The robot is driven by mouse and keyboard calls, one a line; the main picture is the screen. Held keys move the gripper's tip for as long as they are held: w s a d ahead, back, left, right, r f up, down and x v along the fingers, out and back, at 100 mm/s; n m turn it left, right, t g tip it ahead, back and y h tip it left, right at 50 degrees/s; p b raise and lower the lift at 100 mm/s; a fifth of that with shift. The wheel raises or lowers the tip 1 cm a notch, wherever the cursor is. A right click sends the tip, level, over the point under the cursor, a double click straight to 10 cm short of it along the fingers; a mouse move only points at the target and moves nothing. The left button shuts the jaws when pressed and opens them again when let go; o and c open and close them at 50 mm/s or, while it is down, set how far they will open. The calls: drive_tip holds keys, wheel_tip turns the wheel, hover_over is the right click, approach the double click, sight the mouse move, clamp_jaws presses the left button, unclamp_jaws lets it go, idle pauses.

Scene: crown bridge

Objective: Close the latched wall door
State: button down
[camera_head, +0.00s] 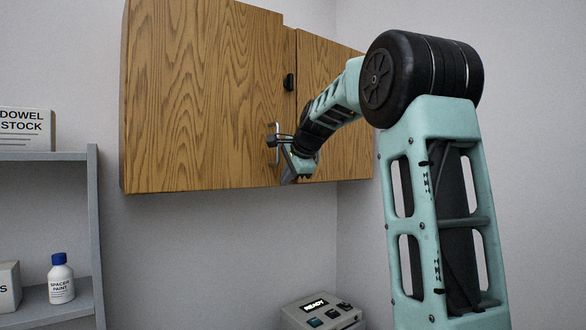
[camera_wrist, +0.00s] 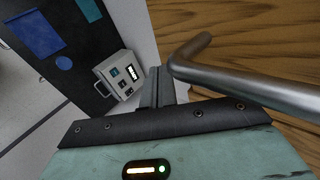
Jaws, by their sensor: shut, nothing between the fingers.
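The wooden wall cabinet has a wide left door (camera_head: 200,95) and a right door (camera_head: 325,75). A narrow wood strip with a black latch piece (camera_head: 289,82) shows between them. A metal bar handle (camera_head: 271,142) is on the left door near its right edge; it is large in the wrist view (camera_wrist: 250,85). My gripper (camera_head: 290,177) is by the handle's lower right. Its fingers (camera_wrist: 160,84) are shut and empty, beside the handle's bent end. Contact with the handle is unclear.
A grey shelf (camera_head: 45,156) at left holds a dowel stock box (camera_head: 25,128) and a white bottle with a blue cap (camera_head: 61,280). A grey device reading READY (camera_head: 322,313) stands below the cabinet. The wall under the cabinet is clear.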

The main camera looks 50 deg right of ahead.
sight(280, 175)
drive_tip(key=shift+w+d, duration=0.1)
drive_tip(key=shift+w, duration=0.1)
drive_tip(key=shift+n+y, duration=0.5)
drive_tip(key=w, duration=0.1)
drive_tip(key=w+d+p, duration=0.1)
drive_tip(key=w+p, duration=0.1)
drive_tip(key=w, duration=0.1)
drive_tip(key=shift+d, duration=0.25)
drive_tip(key=shift+s+a, duration=0.1)
drive_tip(key=shift+s, duration=0.05)
